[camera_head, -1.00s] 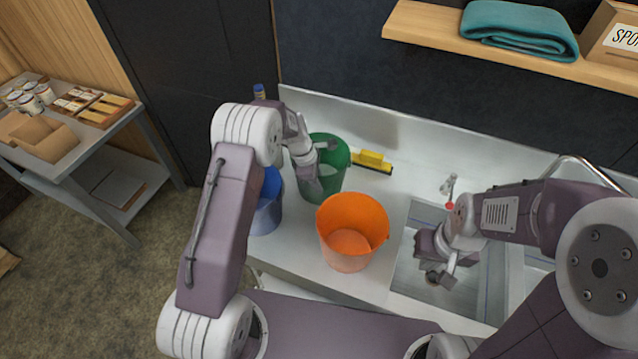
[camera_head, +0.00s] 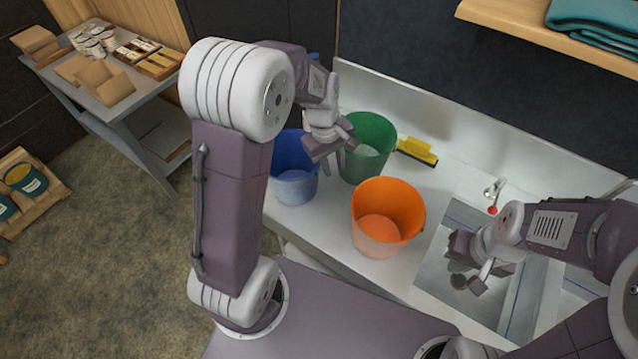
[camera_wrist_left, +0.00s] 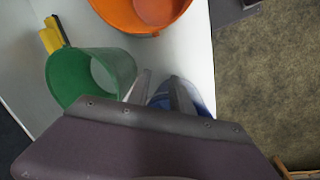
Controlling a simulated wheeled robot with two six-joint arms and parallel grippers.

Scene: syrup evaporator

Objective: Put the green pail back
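The green pail (camera_head: 378,131) stands upright on the counter, between the blue pail (camera_head: 290,155) and a yellow squeegee. It also shows in the left wrist view (camera_wrist_left: 75,75). My left gripper (camera_head: 338,160) is open and empty, at the near left side of the green pail and close to the blue one. In the left wrist view its two fingers (camera_wrist_left: 160,92) are apart, with the green pail to their left and the blue pail (camera_wrist_left: 195,95) behind the right finger. My right gripper (camera_head: 478,279) hangs over the sink; its finger gap is unclear.
An orange pail (camera_head: 388,205) stands on the counter in front of the green one. The yellow squeegee (camera_head: 417,151) lies behind, and a sink (camera_head: 440,290) is at right. A wooden shelf (camera_head: 545,35) juts out above. A grey side table (camera_head: 125,105) stands at left.

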